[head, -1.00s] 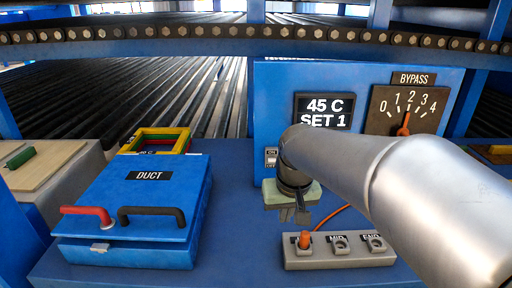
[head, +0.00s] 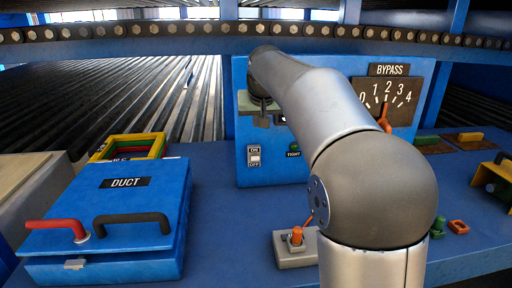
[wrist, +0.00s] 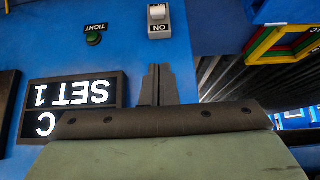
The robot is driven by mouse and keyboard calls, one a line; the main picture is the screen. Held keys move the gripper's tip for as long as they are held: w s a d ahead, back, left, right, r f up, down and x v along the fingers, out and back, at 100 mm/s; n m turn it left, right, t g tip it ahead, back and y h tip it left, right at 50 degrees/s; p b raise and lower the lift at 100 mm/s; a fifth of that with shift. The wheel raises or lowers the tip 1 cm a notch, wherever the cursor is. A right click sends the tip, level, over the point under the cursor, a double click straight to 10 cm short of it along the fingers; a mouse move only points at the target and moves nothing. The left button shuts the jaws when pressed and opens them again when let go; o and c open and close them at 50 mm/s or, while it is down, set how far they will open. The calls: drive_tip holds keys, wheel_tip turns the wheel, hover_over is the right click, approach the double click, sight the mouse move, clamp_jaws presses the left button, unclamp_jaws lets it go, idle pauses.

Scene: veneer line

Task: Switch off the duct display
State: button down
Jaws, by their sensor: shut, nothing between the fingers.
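The blue panel (head: 215,179) carries a small ON/OFF switch (head: 254,156) with a white rocker; I cannot tell its set position. In the wrist view, upside down, the switch (wrist: 158,18) is just beyond my fingertips. The lit display (wrist: 72,105) reads "SET 1" and part of a "C" there; in the head view my arm hides nearly all of it.
A TIGHT button (head: 294,147) is right of the switch, and a BYPASS dial (head: 388,102) further right. A coloured frame stack (head: 128,147) stands behind the box.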

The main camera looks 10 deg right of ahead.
hover_over(254, 156)
drive_tip(key=s, duration=0.2)
wheel_tip(254, 156, down, 8)
drive_tip(key=shift+f, duration=0.15)
drive_tip(key=shift+s+f, duration=0.2)
drive_tip(key=shift+f, duration=0.4)
drive_tip(key=shift+s+f, duration=0.15)
drive_tip(key=shift+f, duration=0.45)
drive_tip(key=shift+s+f, duration=0.1)
drive_tip(key=shift+f, duration=0.6)
drive_tip(key=shift+a+f, duration=0.1)
